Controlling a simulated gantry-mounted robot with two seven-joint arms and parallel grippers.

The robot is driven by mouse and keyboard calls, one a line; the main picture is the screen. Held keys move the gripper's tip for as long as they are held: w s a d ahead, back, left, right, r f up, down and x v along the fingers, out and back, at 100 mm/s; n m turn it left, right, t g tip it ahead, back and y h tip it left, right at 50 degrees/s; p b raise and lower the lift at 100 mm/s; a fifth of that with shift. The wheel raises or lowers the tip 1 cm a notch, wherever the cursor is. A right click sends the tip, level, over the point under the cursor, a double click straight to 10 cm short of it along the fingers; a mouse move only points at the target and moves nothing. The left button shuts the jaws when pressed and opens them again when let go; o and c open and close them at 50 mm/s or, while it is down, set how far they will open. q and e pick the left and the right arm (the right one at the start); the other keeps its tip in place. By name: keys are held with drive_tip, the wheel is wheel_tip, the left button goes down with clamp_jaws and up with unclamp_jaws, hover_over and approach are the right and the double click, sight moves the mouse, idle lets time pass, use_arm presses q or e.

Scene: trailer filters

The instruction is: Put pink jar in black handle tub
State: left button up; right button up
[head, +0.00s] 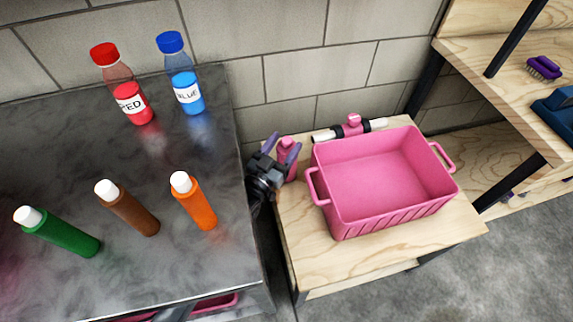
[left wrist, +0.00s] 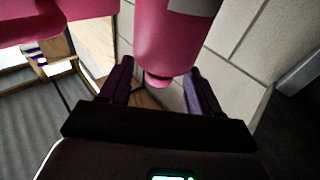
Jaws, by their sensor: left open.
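A pink jar (head: 289,171) stands at the left back of a small wooden table, beside the dark work surface. My left gripper (head: 283,148) is at the jar, with its purple fingers open on either side of it. In the left wrist view the jar (left wrist: 168,45) shows large between the two open fingers (left wrist: 160,85), and I see no clear contact. A pink tub (head: 385,185) with pink handles stands empty on the wooden table, right of the jar. My right gripper is not in view.
Red (head: 132,100) and blue (head: 186,92) bottles and green (head: 65,235), brown (head: 132,210) and orange (head: 195,205) bottles occupy the dark surface (head: 60,140). A wooden shelf (head: 500,60) holds a purple brush (head: 544,67).

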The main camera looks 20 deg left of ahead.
use_arm(q)
drive_tip(key=shift+w+r, duration=0.1)
drive_tip(key=shift+w, duration=0.05)
drive_tip(key=c, duration=0.8)
clamp_jaws()
